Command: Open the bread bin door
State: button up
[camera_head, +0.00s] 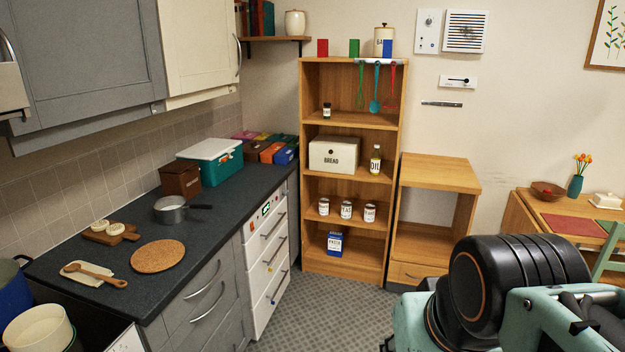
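The bread bin (346,146) is a cream box with the word BREAD on its front. It sits on a middle shelf of the wooden shelf unit (306,215), left of an oil bottle (376,160). My arm, black and teal, fills the lower right corner, well in front of the shelf unit and apart from the bin. I cannot make out my gripper's fingers in this view.
A dark counter (215,225) runs along the left, with a teal cooler (222,165), saucepan (170,210) and cork mat (158,256). A low wooden cabinet (440,172) and dining table (535,208) stand right. Patterned floor (335,310) is clear before the shelves.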

aim_at(326, 158)
jog(key=i, duration=2.4)
jog(key=i+l+u, duration=0.15)
jog(key=i, duration=1)
jog(key=i+u, duration=0.1)
jog(key=u, duration=0.3)
